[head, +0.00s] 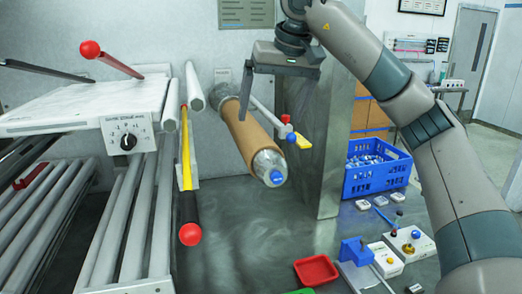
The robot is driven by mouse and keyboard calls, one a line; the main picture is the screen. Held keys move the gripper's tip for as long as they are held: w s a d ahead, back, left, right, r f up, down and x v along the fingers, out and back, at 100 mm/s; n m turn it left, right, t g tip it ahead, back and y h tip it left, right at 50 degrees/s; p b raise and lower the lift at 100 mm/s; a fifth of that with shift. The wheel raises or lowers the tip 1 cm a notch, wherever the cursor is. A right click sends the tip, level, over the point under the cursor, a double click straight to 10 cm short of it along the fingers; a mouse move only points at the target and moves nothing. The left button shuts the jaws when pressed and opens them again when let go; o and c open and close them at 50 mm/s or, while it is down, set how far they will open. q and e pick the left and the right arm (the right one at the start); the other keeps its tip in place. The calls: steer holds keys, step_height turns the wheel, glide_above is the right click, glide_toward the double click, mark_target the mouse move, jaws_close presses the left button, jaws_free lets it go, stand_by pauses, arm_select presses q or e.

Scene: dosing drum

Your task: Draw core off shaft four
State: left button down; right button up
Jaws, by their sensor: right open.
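A brown cardboard core (246,134) sits around a grey shaft (267,163) that sticks out from the back wall toward me. The shaft's near end has a blue cap and shows bare past the core. No number on it can be read. My right gripper (272,118) hangs from the upper right, pointing down. It is open, with its fingers spread above and about the far part of the core. I cannot tell whether a finger touches the core. My left gripper is not in view.
A thin rod (268,117) with coloured tips runs to the right of the core. A grey upright panel (325,120) stands beyond it. On the left are a dial box (128,135), rollers and a red-knobbed yellow-black bar (187,190). A blue crate (372,178) and red tray (316,270) lie right.

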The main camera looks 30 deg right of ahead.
mark_target(246, 131)
steer(key=p+x, duration=0.4)
steer(key=x, duration=1)
steer(key=shift+d+f, duration=0.1)
steer(key=c, duration=1.5)
steer(key=o, duration=0.6)
steer(key=c, duration=0.5)
